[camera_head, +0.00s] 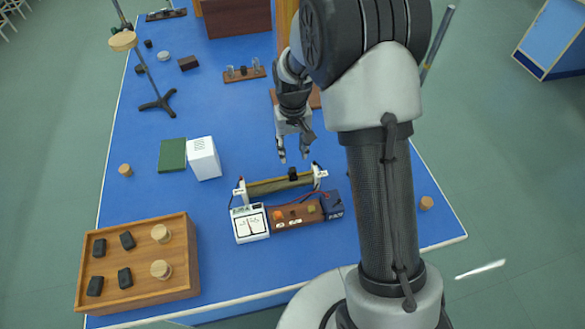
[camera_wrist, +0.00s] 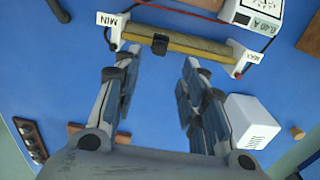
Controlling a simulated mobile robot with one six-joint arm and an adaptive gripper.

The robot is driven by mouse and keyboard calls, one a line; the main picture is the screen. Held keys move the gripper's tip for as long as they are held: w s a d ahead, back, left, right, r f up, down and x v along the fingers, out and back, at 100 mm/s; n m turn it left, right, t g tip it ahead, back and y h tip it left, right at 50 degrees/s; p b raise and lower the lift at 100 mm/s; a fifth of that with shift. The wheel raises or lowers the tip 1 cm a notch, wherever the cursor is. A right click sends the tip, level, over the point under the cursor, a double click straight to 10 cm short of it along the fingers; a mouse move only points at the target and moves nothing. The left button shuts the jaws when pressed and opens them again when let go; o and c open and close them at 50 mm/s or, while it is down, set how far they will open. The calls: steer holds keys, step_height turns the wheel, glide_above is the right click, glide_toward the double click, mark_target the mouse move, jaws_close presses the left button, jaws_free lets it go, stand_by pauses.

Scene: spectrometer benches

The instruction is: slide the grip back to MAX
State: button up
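The slide rheostat, a yellow-brown coil (camera_head: 270,185) between two white end posts, lies on the blue bench; its coil (camera_wrist: 190,45) crosses the top of the wrist view. Its black grip (camera_head: 293,174) sits nearer the post marked MIN (camera_wrist: 110,21) than the post marked MAX (camera_wrist: 246,58). In the wrist view the grip (camera_wrist: 160,43) lies just beyond the gap between my fingertips. My gripper (camera_head: 293,156) is open and empty, pointing down just behind the rheostat; both fingers (camera_wrist: 161,56) show apart. Contact with the grip is not visible.
A white meter (camera_head: 250,223), showing 0.40 A in the wrist view, a brown board (camera_head: 297,214) and a dark blue box (camera_head: 332,204) stand in front of the rheostat, with wires. A white box (camera_head: 204,158) and green book (camera_head: 172,155) are left. A wooden tray (camera_head: 187,285) is front left.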

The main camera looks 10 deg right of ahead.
mark_target(292, 169)
step_height(292, 169, down, 9)
steer(key=shift+f+b, duration=0.1)
steer(key=shift+b, duration=0.75)
steer(key=shift+c, duration=0.3)
jaws_close()
